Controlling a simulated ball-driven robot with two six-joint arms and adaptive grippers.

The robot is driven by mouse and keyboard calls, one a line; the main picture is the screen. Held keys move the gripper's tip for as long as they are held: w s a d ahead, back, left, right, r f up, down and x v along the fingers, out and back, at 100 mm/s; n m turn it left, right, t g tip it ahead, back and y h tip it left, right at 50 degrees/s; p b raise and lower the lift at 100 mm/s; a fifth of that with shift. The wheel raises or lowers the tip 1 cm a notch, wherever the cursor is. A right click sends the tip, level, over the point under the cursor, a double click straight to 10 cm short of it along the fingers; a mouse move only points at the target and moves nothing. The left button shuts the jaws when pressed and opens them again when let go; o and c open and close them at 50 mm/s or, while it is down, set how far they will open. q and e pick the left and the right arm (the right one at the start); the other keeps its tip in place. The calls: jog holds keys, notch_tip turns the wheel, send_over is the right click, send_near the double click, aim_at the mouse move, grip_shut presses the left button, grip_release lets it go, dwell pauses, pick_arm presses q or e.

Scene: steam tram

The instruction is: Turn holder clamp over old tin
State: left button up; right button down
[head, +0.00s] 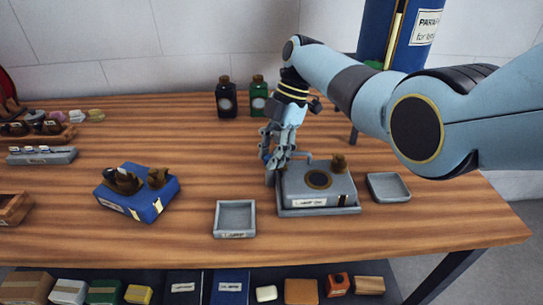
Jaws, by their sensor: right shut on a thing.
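A grey box-like holder (334,188) stands right of the table's middle, on a low grey base with white labels. Its top carries a dark round ring (318,179) and a brown knob (339,163). I cannot tell which part is the old tin. My right gripper (275,163) comes down from above at the holder's left back corner. It is shut on a grey part there, apparently the holder clamp (269,177), mostly hidden by the fingers. My left gripper is not in view.
A small grey tray (235,232) lies left of the holder and another (388,198) to its right. A blue box (150,204) with brown pieces stands farther left. Two dark bottles (227,112) (258,107) stand behind. Table between blue box and bottles is clear.

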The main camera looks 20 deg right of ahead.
dwell(0.4)
jog(key=c, duration=1)
grip_release()
jog(key=shift+c, duration=0.2)
jog(key=v, duration=1.2)
jog(key=shift+w, duration=0.1)
